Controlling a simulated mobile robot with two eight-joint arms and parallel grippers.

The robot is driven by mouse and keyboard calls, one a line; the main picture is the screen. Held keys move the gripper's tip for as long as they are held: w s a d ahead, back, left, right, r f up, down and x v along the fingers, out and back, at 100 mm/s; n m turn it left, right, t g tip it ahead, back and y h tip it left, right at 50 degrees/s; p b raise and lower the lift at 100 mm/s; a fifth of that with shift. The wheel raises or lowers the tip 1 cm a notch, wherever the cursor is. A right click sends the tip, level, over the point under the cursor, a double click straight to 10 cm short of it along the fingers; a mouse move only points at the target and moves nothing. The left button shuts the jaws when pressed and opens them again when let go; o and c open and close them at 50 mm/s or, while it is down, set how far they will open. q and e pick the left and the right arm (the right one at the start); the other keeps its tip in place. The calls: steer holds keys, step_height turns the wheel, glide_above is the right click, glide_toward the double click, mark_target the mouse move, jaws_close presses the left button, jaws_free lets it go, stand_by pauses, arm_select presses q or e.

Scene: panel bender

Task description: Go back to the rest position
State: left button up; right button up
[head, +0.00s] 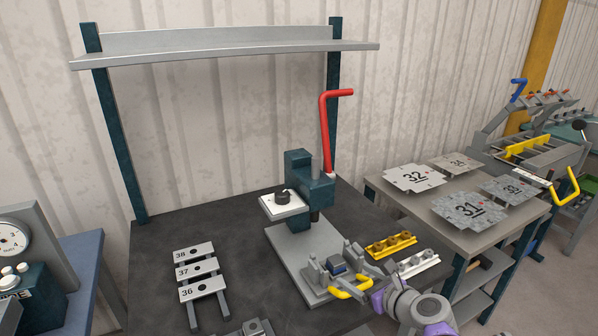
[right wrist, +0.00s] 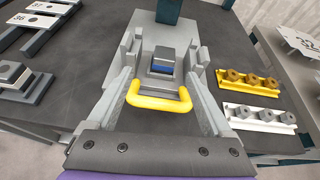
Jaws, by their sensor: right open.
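My right gripper (head: 350,279) is at the front of the press on the dark bench. Its fingers are open in the right wrist view (right wrist: 160,80), one on each side of a yellow U-shaped handle (right wrist: 160,103). The handle lies between the fingers with gaps on both sides. Behind it is a grey fixture with a small block that has a blue part (right wrist: 162,67). The handle also shows in the head view (head: 350,292), partly beside my gripper. My left gripper is not in view.
The press (head: 310,185) with a red lever (head: 325,130) stands behind the fixture. Yellow (head: 391,244) and white (head: 419,263) racks lie right of it. Numbered plates (head: 195,270) lie left. A side table (head: 440,225) holds numbered sheets. The bench's back left is clear.

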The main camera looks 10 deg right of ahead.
steer(key=s+a+f+n+g+p, duration=0.1)
steer(key=s+a+n+g+p, duration=0.4)
steer(key=s+n, duration=0.9)
steer(key=s+d+f+n+g+h+p, duration=0.2)
steer(key=s+n, duration=0.9)
steer(key=n, duration=0.6)
steer(key=f+h, duration=0.1)
steer(key=h, duration=0.1)
steer(key=shift+s+d+h, duration=0.3)
steer(key=shift+s+h, duration=0.05)
steer(key=shift+h, duration=0.05)
steer(key=shift+c, duration=0.3)
